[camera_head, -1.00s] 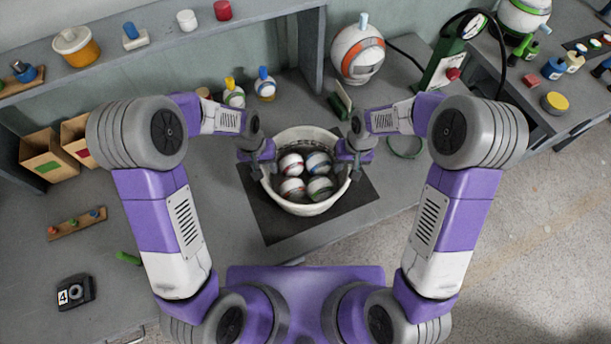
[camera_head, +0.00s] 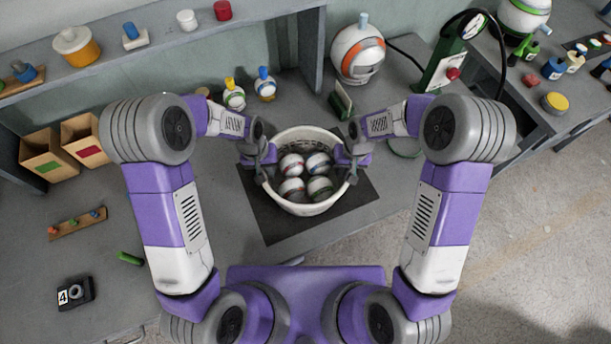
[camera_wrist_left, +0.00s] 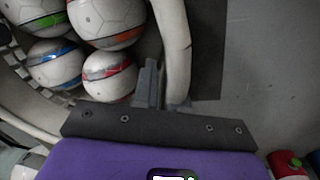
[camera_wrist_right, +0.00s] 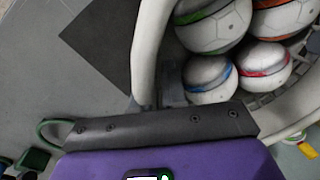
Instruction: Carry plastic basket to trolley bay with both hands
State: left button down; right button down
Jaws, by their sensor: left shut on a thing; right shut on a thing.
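The white plastic basket (camera_head: 309,206) is over the dark mat on the grey bench, with several white balls with coloured bands inside. My left gripper (camera_head: 265,172) is shut on its left rim, and my right gripper (camera_head: 351,172) is shut on its right rim. The left wrist view shows the rim (camera_wrist_left: 177,50) between the left fingers. The right wrist view shows the rim (camera_wrist_right: 148,55) at the right fingers. The basket looks level; I cannot tell whether its base touches the mat. No trolley bay can be made out.
The dark mat (camera_head: 268,222) lies under the basket. Two small bottles (camera_head: 265,86) and a round white-orange machine (camera_head: 358,52) stand behind it. A green gauge post (camera_head: 445,68) stands right. Cardboard bins (camera_head: 45,153) are at left. Open floor (camera_head: 500,230) lies right of the bench.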

pick_arm(q)
jog(key=shift+r, duration=0.1)
pick_arm(e)
jog(key=shift+r, duration=0.1)
